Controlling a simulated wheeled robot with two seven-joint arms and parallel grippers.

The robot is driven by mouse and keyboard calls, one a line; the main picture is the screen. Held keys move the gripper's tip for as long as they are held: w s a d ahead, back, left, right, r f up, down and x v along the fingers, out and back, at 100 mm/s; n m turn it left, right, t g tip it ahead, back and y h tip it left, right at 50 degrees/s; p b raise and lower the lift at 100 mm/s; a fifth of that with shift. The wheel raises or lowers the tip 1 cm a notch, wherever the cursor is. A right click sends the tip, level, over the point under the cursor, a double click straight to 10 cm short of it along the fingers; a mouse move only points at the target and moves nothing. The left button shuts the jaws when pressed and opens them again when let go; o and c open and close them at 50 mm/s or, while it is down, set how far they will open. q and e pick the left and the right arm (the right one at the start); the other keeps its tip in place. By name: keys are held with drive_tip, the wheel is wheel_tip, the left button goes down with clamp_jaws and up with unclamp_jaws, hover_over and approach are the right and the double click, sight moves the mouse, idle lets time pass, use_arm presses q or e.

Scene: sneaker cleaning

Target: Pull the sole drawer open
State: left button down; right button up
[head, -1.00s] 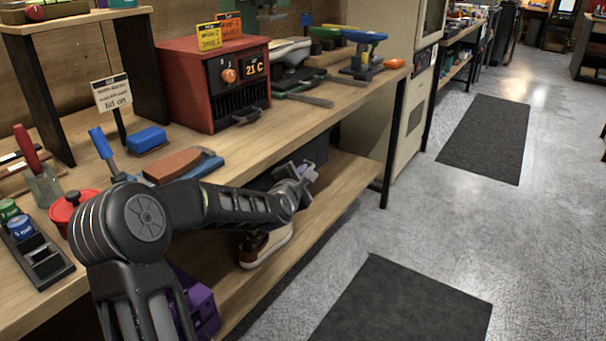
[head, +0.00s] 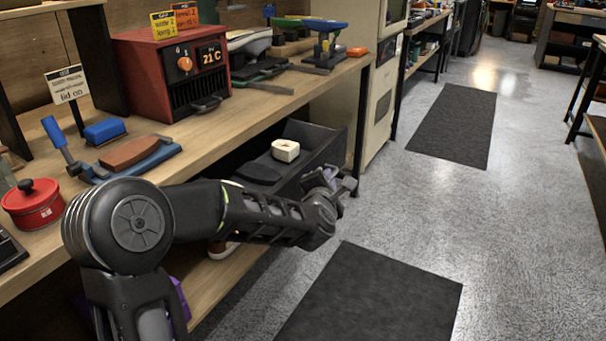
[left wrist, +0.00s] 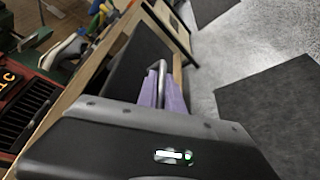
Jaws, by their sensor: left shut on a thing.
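The sole drawer (head: 312,140) is dark grey and stands out from under the workbench top in the head view. Inside it lie a cream-coloured block with a hole (head: 285,150) and a flat black sole (head: 257,173). My left gripper (head: 332,183) is at the drawer's front, shut on its handle. In the left wrist view the purple-grey fingers (left wrist: 165,92) close around the metal bar handle (left wrist: 158,68), with the dark drawer front (left wrist: 138,66) beside it. My left arm hides part of the drawer. My right gripper is not in view.
The workbench (head: 200,128) carries a red heater box (head: 172,72), a red pot (head: 33,203), a blue brush block (head: 104,131) and several tools. Dark floor mats (head: 372,297) lie on the open floor to the right.

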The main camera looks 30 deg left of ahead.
use_arm(q)
drive_tip(key=d, duration=0.8)
drive_tip(key=shift+d+b, duration=0.3)
drive_tip(key=shift+d, duration=0.05)
drive_tip(key=shift+w, duration=0.1)
drive_tip(key=c, duration=1.8)
unclamp_jaws()
drive_tip(key=shift+o, duration=0.2)
drive_tip(key=p+v, duration=0.1)
drive_tip(key=v, duration=0.6)
drive_tip(key=shift+s, duration=0.35)
drive_tip(key=shift+d, duration=0.1)
